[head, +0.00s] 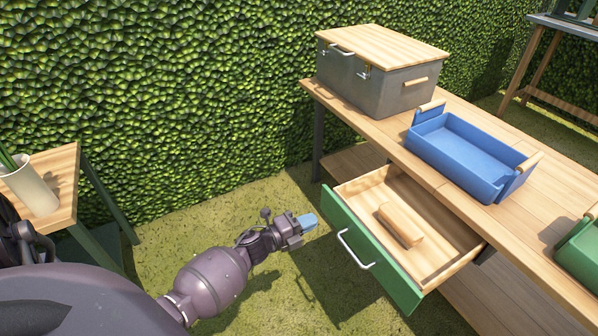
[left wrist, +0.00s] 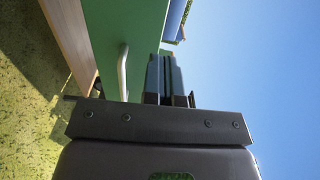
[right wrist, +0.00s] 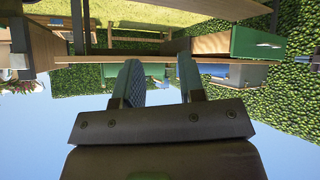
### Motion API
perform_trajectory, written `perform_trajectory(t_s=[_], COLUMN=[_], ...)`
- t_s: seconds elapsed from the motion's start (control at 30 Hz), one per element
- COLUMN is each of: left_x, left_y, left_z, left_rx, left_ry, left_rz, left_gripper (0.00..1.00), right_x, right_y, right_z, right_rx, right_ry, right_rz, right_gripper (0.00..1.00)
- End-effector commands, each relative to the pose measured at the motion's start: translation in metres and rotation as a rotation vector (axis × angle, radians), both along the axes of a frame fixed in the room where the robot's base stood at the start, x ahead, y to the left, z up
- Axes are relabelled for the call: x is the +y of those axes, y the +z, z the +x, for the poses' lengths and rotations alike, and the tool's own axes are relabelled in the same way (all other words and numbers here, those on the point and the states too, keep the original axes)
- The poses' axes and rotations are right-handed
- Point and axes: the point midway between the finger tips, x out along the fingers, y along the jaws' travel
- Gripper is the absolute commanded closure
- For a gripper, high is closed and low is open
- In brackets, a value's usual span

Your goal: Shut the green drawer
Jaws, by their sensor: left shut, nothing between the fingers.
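The green drawer (head: 368,252) is pulled out from under the wooden workbench, its pale wooden inside showing. A wooden block (head: 400,226) lies in it. A silver bar handle (head: 355,250) is on its green front, and the handle (left wrist: 123,72) also shows in the left wrist view. My left gripper (head: 308,222) is shut and empty, just left of the drawer front's far end; whether it touches the front cannot be told. In the left wrist view its fingers (left wrist: 165,75) are together beside the green front. My right gripper (right wrist: 162,82) is open and empty, seen only in its wrist view.
On the workbench (head: 480,235) stand a grey box with a wooden lid (head: 375,75), a blue tray (head: 465,150) and a green tray (head: 580,250). A small table (head: 62,180) with a white vase (head: 32,188) is at left. Grass before the drawer is clear.

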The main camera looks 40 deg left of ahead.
Motion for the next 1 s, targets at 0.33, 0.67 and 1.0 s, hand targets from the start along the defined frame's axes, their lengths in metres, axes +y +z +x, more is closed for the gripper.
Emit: perform_trajectory(t_s=[0.33, 0.67, 1.0], left_x=[-0.02, -0.026, -0.026], left_y=[-0.004, -0.001, 0.0], left_z=[0.053, 0.071, 0.072], left_rx=[0.004, 0.003, 0.001], left_ry=[0.0, 0.0, 0.0], left_rz=[0.0, -0.001, -0.001], left_gripper=[1.0, 1.0, 1.0], right_x=[0.003, 0.005, 0.004], right_y=[-0.001, 0.004, 0.001], right_z=[0.006, 0.01, 0.007], right_rx=[-0.014, -0.031, -0.023], right_ry=[0.023, 0.033, 0.032], right_rz=[-0.011, -0.017, -0.018], right_gripper=[0.63, 0.63, 0.63])
